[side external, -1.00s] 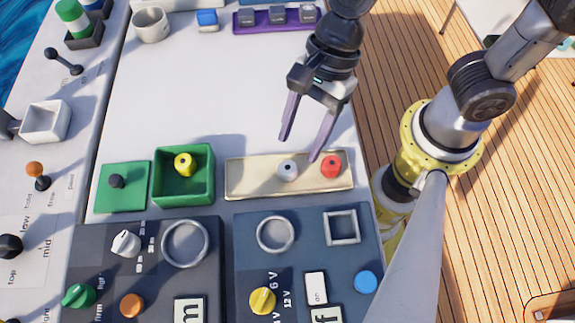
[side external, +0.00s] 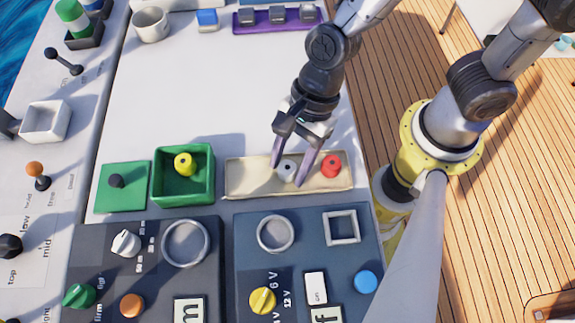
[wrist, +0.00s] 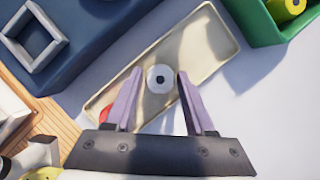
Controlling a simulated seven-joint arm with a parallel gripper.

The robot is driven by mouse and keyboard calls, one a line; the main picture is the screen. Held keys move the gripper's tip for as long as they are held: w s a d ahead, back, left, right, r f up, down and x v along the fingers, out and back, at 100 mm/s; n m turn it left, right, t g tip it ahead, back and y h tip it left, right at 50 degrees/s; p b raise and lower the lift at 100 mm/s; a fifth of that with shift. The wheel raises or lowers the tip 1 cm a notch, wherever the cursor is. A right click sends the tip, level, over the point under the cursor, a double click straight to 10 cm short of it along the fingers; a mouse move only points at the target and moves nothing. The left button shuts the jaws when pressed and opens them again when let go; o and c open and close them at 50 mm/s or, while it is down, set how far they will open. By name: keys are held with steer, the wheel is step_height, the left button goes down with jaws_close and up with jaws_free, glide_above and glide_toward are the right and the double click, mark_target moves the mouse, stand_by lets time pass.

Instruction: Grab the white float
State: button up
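The white float (side external: 286,169) is a small round piece with a dark centre hole, lying in a shallow beige tray (side external: 240,180). In the wrist view the white float (wrist: 160,79) shows between the tips of my gripper (wrist: 157,85). My gripper (side external: 291,170) is open, with its two purple fingers pointing down at the tray on either side of the float. Gaps show between the float and both fingers in the wrist view. A red float (side external: 331,166) is in the same tray, to the right; the fingers partly hide it in the wrist view.
A green box (side external: 160,190) holding a yellow float (side external: 184,163) stands left of the tray. Dark control panels with knobs and rings (side external: 275,235) lie in front. The white surface (side external: 200,90) behind the tray is clear.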

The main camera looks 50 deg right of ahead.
jaws_close()
steer(key=shift+r, duration=0.1)
